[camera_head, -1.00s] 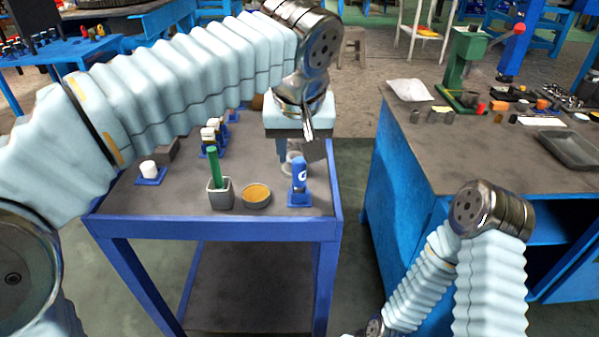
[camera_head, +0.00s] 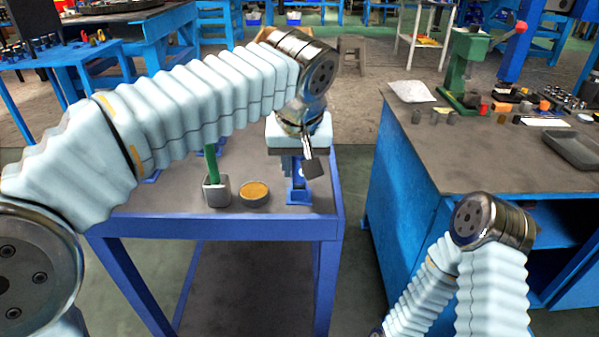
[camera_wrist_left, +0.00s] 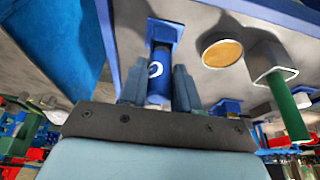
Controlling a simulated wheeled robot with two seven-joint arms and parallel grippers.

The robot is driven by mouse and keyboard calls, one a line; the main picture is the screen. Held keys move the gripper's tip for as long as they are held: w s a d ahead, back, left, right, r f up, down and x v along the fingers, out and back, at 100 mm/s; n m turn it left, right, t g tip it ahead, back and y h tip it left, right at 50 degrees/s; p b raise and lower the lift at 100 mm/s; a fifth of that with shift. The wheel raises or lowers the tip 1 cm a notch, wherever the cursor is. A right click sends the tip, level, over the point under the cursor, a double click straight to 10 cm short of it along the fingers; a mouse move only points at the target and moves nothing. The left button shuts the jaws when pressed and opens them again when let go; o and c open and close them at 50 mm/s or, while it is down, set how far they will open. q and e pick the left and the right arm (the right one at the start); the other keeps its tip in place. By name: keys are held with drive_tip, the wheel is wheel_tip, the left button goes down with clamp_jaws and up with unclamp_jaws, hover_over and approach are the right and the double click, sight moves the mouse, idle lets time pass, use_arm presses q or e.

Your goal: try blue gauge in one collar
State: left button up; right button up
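The blue gauge (camera_head: 299,196) is a blue cylinder with a white mark, upright on a square blue base near the front right corner of the blue-framed cart. It also shows in the left wrist view (camera_wrist_left: 159,76). My left gripper (camera_head: 298,169) points down over it. In the left wrist view one finger of the left gripper (camera_wrist_left: 158,74) is on each side of the gauge, with slight gaps visible, so it looks open. The gripper hides the gauge's upper part in the head view. No collar can be made out clearly now. My right gripper is out of view.
A grey square cup (camera_head: 216,194) holding a green rod (camera_head: 211,162) and a round dish with a tan top (camera_head: 254,194) stand left of the gauge. My left arm covers the cart's back left. A blue workbench (camera_head: 440,150) stands to the right, across a gap.

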use_arm(q)
clamp_jaws()
drive_tip(key=shift+r+p, duration=1.9)
drive_tip(key=shift+r, duration=0.8)
